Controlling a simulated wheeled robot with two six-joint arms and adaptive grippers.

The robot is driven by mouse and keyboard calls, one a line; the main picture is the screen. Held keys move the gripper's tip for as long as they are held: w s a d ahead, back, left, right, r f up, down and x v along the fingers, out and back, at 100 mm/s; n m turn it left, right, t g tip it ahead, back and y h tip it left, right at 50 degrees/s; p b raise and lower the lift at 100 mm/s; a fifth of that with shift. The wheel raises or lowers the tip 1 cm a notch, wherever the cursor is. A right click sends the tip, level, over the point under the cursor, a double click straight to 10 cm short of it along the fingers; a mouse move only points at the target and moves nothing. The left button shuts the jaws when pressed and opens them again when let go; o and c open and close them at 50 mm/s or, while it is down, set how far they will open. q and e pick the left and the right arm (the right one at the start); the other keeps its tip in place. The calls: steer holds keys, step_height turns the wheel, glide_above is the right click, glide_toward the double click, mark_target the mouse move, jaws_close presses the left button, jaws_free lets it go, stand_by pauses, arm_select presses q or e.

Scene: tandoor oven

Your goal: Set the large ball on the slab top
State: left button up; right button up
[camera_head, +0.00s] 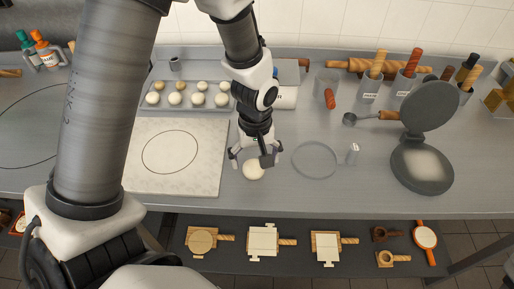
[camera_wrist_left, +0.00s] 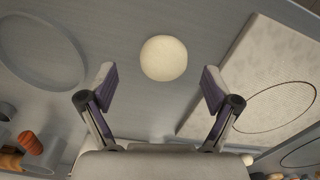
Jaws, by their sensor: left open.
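The large ball (camera_head: 253,169) is a pale cream dough ball on the grey counter, just right of the slab. In the left wrist view the ball (camera_wrist_left: 164,58) lies ahead of and between the two fingertips, untouched. My left gripper (camera_head: 256,157) is open above the ball; its spread fingers also show in the left wrist view (camera_wrist_left: 158,88). The slab (camera_head: 205,182) is a flat pale square with a drawn circle, left of the gripper; its top is bare. It shows at the right of the left wrist view (camera_wrist_left: 250,75). My right gripper is not seen.
A tray (camera_head: 146,102) of several smaller dough balls stands behind the slab. A ring (camera_head: 315,174) lies right of the ball. A round hinged press (camera_head: 421,168) stands farther right. Labelled cups with rolling pins (camera_head: 370,88) stand at the back. The counter's front edge is near the ball.

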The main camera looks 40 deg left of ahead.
mark_target(254, 169)
arm_select(q)
steer(key=f, duration=0.2)
steer(key=shift+a+f, duration=0.4)
steer(key=shift+s+d, duration=0.1)
steer(key=shift+d, duration=0.1)
steer(key=shift+c, duration=1.3)
steer(key=shift+r, duration=0.1)
steer(key=c, duration=1.1)
